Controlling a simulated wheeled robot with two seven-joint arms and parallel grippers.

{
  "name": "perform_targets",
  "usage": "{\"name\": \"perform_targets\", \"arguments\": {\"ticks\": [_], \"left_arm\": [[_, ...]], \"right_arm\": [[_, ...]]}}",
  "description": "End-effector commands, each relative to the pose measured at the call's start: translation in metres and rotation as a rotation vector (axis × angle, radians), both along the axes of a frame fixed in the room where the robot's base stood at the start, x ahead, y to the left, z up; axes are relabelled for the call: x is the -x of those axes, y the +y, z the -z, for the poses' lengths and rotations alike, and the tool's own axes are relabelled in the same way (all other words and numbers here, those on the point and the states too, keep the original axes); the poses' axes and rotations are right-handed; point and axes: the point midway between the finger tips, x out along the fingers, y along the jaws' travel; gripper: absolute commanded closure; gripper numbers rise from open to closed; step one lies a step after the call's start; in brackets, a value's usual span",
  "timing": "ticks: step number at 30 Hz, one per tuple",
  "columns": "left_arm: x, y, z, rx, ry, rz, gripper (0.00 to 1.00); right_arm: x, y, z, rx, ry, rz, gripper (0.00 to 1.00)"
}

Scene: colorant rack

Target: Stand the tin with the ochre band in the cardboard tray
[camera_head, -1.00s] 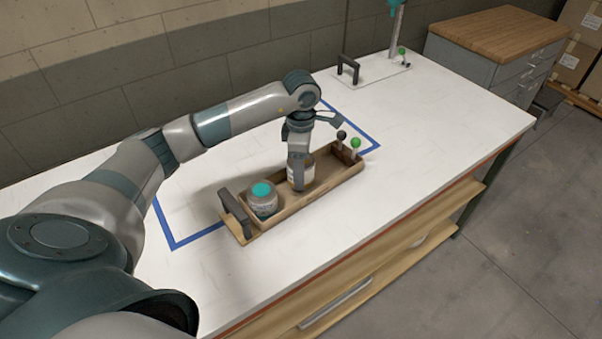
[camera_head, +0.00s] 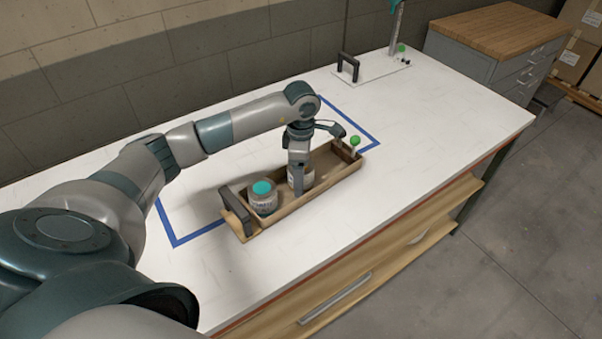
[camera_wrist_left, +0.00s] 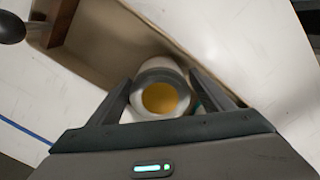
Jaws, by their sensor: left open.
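The tin with an ochre centre on its lid (camera_wrist_left: 160,97) stands in the tan tray, seen from above in the left wrist view. In the head view the tin (camera_head: 308,178) is partly hidden behind my gripper and looks upright. My left gripper (camera_head: 298,188) points down over the tray and is open, with a finger on each side of the tin; the fingers (camera_wrist_left: 164,98) show in the left wrist view. The tray (camera_head: 325,194) lies on the white bench. My right gripper is not in view.
A tin with a teal lid (camera_head: 262,198) stands in the tray's left end, beside a dark handle (camera_head: 236,210). A green knob (camera_head: 355,140) rises at the far end. Blue tape (camera_head: 200,234) marks the bench. The bench in front of the tray is clear.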

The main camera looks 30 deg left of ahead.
Motion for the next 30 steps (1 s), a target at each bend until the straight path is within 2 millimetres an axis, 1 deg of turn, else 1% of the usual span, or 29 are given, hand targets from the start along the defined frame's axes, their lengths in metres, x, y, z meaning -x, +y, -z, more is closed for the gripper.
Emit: {"name": "perform_targets", "arguments": {"ticks": [7, 8, 11, 14, 24, 30], "left_arm": [[0.0, 0.0, -0.005, 0.0, 0.0, 0.0, 0.26], [-0.001, 0.0, -0.005, 0.0, -0.002, 0.0, 0.26], [-0.001, 0.0, -0.014, 0.001, -0.003, -0.001, 0.26], [-0.001, 0.001, -0.028, 0.0, -0.004, 0.0, 0.26], [-0.002, 0.0, -0.087, 0.0, -0.006, 0.0, 0.26], [-0.001, 0.0, -0.112, 0.0, -0.002, -0.001, 0.26]], "right_arm": [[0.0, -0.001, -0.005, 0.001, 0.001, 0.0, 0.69], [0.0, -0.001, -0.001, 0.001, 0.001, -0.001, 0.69], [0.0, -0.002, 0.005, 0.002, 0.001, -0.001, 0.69], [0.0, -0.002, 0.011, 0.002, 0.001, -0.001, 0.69], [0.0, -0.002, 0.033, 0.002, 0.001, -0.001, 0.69], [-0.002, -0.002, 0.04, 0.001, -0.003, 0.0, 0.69]]}}
